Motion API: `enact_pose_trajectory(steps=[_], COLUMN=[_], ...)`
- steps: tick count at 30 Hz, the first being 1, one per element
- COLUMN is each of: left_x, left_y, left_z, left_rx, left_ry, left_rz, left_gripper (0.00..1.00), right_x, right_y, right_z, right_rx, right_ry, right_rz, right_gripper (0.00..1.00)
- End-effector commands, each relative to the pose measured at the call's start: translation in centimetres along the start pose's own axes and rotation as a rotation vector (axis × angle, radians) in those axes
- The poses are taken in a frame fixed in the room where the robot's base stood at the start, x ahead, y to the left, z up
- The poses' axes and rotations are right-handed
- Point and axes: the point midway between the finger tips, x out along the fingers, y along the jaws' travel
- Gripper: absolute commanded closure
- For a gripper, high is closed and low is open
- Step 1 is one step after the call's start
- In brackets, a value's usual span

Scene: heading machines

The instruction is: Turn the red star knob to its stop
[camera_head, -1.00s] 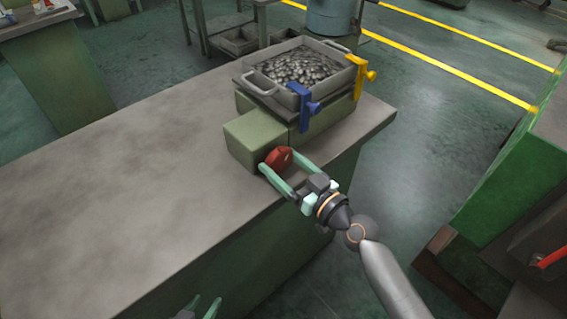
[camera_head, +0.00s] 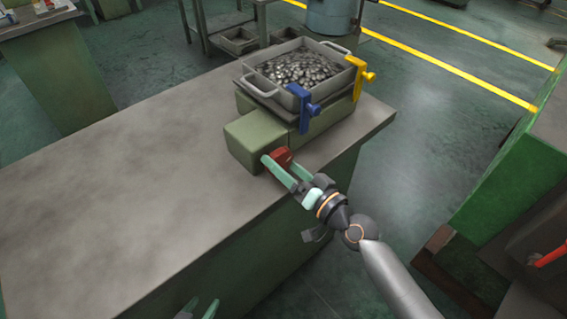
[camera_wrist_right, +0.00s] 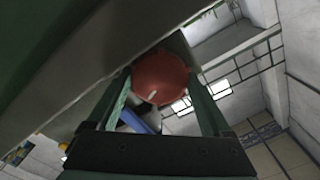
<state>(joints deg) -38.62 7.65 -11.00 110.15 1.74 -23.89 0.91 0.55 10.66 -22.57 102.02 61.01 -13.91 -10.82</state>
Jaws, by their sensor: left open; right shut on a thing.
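The red star knob (camera_head: 281,156) sits on the front face of a green box (camera_head: 256,137) at the bench edge. My right gripper (camera_head: 279,164) is shut on the knob, its pale green fingers on either side of it. The right wrist view shows the knob (camera_wrist_right: 160,77) as a red disc with a small pale mark near its lower rim, between the two fingers (camera_wrist_right: 163,100). My left gripper (camera_head: 201,307) shows only its fingertips at the bottom edge of the head view; they are apart and empty.
A grey tray of metal pieces (camera_head: 303,70) stands on the green machine behind the knob, with a blue clamp (camera_head: 304,106) and a yellow clamp (camera_head: 360,76) on its rim. The bench top (camera_head: 120,185) to the left is bare. A green machine (camera_head: 500,190) stands at right.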

Motion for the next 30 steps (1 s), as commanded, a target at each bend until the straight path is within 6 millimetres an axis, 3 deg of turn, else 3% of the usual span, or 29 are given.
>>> enact_pose_trajectory(steps=[18,19,23,30], left_x=[-0.10,-0.10,-0.10,-0.07], left_y=[0.08,0.09,0.14,0.20], left_z=[-0.41,-0.43,-0.47,-0.53], left_rx=[0.000,0.000,0.000,0.000], left_ry=[0.009,0.009,0.010,0.011], left_rz=[0.001,0.001,0.002,0.003], left_gripper=[0.50,0.50,0.50,0.50], right_x=[-0.01,-0.01,-0.01,-0.11], right_y=[0.03,0.03,0.03,0.04], right_z=[-0.01,-0.01,-0.01,0.01], right_rx=[0.048,0.048,0.048,0.047], right_ry=[-0.001,-0.001,-0.001,-0.001], right_rz=[0.001,0.001,0.001,0.001], right_gripper=[0.72,0.13,0.00,0.00])
